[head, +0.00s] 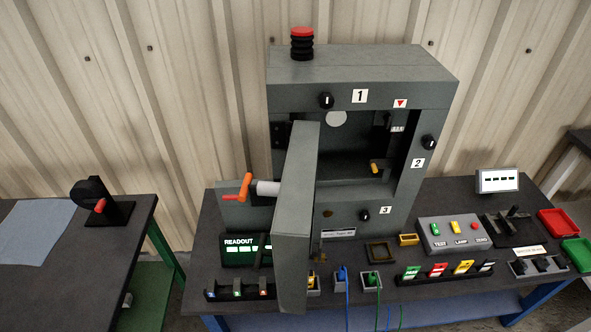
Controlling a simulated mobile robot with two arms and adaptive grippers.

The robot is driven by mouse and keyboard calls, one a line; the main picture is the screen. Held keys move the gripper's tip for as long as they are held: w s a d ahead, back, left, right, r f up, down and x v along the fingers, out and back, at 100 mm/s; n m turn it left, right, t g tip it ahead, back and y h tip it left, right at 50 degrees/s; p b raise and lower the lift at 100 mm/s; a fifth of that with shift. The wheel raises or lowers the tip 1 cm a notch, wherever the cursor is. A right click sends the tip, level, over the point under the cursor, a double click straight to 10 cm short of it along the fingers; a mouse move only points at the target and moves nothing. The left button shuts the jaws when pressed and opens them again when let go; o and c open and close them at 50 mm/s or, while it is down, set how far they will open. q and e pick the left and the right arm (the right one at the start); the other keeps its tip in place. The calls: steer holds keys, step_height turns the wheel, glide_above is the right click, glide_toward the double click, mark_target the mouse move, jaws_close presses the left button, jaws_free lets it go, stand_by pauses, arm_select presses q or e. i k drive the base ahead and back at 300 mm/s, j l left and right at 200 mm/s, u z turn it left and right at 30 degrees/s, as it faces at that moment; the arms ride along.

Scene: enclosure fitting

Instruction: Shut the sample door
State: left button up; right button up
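The sample door (297,210) is a thick grey slab on the left side of the grey enclosure (360,70). It stands wide open, swung out toward me, and I see it nearly edge-on. An orange handle (245,187) on a pale cylinder sticks out from its left face. The enclosure's opening shows a dark interior, with a small yellow-tipped part (375,167) inside. Black knobs sit on the frame near labels 1, 2 and 3. Neither of my grippers is in view.
The bench holds a readout box (246,249), a button box (452,233), a row of coloured tags (437,271), and red (560,222) and green (578,252) trays. Blue and green cables hang over the front edge. A separate table (95,260) stands at left.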

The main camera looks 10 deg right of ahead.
mark_target(291, 233)
steer(key=i+j+z, duration=0.25)
steer(key=z, duration=0.15)
steer(key=i+j+z, duration=0.15)
steer(key=j+z, duration=0.25)
steer(key=i+j+z, duration=0.15)
steer(key=j+z, duration=0.2)
steer(key=j, duration=0.1)
